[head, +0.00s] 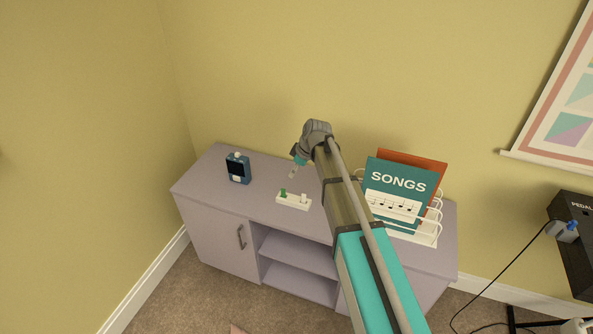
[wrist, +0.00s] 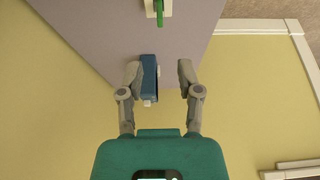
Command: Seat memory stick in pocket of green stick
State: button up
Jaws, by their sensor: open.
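A white block (head: 292,201) lies on the cabinet top, with a green stick (head: 283,192) standing up at its left end. A small pale upright piece (head: 304,198) shows at its right end; I cannot tell if it is a memory stick. In the wrist view, part of the white block (wrist: 150,8) and the green stick (wrist: 160,14) show at the top edge. My gripper (head: 294,174) is above the cabinet, behind the block in the picture. In the wrist view my gripper (wrist: 158,72) has its fingers spread, with nothing held.
A blue device (head: 238,168) with a pale piece on top stands at the cabinet's left; it appears between my fingers in the wrist view (wrist: 149,78), apart from them. A white rack (head: 425,238) with songbooks (head: 395,186) stands at the right. Cabinet top (head: 215,185) is clear around the block.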

jog(key=s+d+m+h, duration=0.2)
jog(key=s+d+m, duration=0.5)
jog(key=s, duration=0.5)
jog(key=s+d+f+m+g+h, duration=0.1)
jog(key=s+d+m+h, duration=0.1)
jog(key=s+d+m, duration=0.5)
jog(key=s+d, duration=0.5)
jog(key=shift+f+g, duration=0.2)
jog(key=shift+g, duration=0.1)
jog(key=shift+d, duration=0.1)
notch_tip(320, 180, up, 15)
jog(key=p, duration=1.5)
jog(key=shift+r, duration=0.2)
